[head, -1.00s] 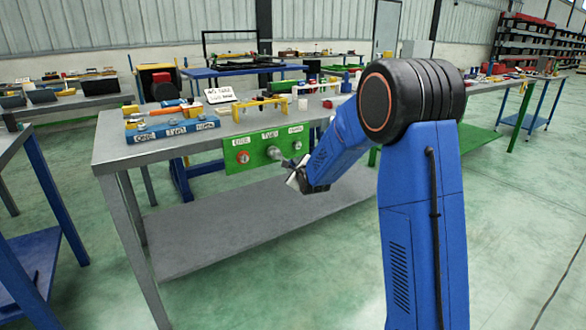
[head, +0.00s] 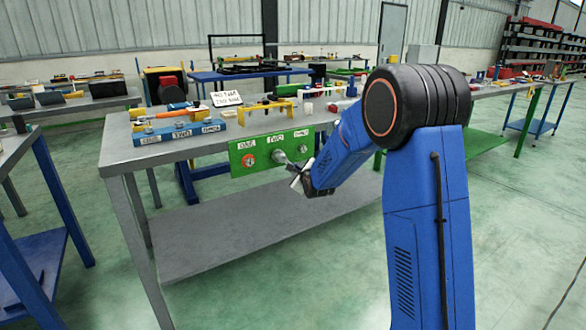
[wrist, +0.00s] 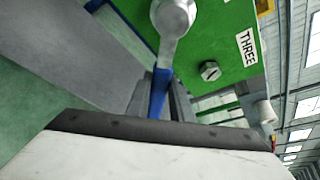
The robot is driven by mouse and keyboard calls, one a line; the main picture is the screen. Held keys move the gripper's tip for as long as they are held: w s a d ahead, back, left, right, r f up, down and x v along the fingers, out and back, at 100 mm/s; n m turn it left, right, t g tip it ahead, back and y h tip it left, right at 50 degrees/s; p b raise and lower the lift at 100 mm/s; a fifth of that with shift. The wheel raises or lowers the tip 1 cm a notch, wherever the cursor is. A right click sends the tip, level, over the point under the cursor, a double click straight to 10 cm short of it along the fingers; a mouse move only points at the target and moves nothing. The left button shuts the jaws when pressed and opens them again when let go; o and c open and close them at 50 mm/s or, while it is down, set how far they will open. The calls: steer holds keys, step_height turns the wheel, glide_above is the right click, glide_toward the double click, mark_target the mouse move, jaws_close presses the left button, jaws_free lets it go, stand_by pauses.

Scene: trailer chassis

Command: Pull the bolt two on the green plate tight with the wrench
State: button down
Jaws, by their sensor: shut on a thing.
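The green plate (head: 243,160) hangs on the front edge of the grey workbench, with labels ONE, TWO and THREE; it also fills the top of the wrist view (wrist: 205,40). My gripper (head: 303,177) is in front of the plate's right half. In the wrist view my gripper (wrist: 160,108) is shut on the blue handle of the wrench (wrist: 161,88). The wrench's silver head (wrist: 174,16) lies at bolt two's place and hides that bolt; whether it is fully seated I cannot tell. Bolt three (wrist: 210,71) is uncovered beside it.
On the bench top (head: 130,154) stand a blue labelled block (head: 160,136), a yellow rack (head: 262,109) and a white sign (head: 226,99). A lower shelf (head: 215,240) lies below the plate. Another blue-legged table (head: 25,270) stands at the left. The floor in front is clear.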

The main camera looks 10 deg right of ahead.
steer(key=shift+s+a+f+m+y, duration=0.15)
steer(key=shift+a+f+m+y, duration=0.25)
steer(key=shift+a+m, duration=0.15)
steer(key=shift+m, duration=0.25)
steer(key=shift+s+a+f+m+g+y, duration=0.2)
steer(key=shift+a+f+m+g+y, duration=0.2)
steer(key=shift+a+m+g, duration=0.15)
stand_by(0.3)
steer(key=shift+d+r+n+t, duration=0.15)
steer(key=shift+d+n+t, duration=0.1)
stand_by(0.5)
steer(key=shift+s+d, duration=0.3)
steer(key=shift+s, duration=0.65)
steer(key=shift+s+d, duration=0.3)
steer(key=shift+s, duration=0.6)
steer(key=shift+s+d, duration=0.3)
steer(key=shift+s, duration=0.65)
